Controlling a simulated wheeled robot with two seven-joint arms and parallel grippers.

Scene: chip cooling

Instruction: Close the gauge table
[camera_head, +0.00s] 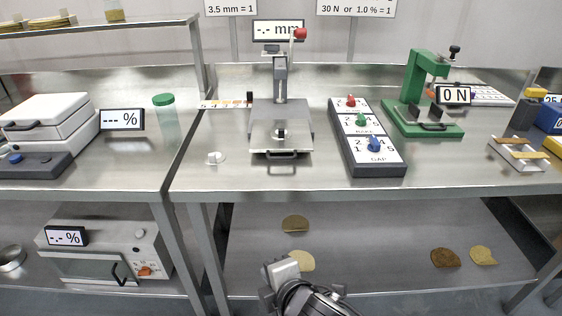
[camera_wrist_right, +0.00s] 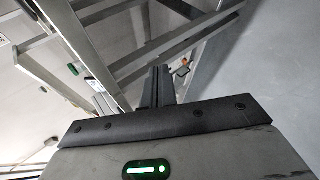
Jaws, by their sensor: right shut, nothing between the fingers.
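The thickness gauge (camera_head: 280,78) stands in the middle of the steel bench, with a display reading "-.- mm" above it and a red knob at its top. Its flat gauge table (camera_head: 264,142) reaches toward the bench's front edge, with a dark handle (camera_head: 281,155) at the front. A small dark round piece with a light centre sits on the plate. My right gripper (camera_head: 281,270) is low in front of the bench, below and apart from the handle. In the right wrist view its fingers (camera_wrist_right: 158,86) are together and empty. My left gripper is not in view.
A panel with red, green and blue knobs (camera_head: 366,172) stands right of the gauge, and a green press (camera_head: 418,95) beyond it. A small white disc (camera_head: 214,158) lies left of the plate. Several chips lie on the lower shelf (camera_head: 370,262).

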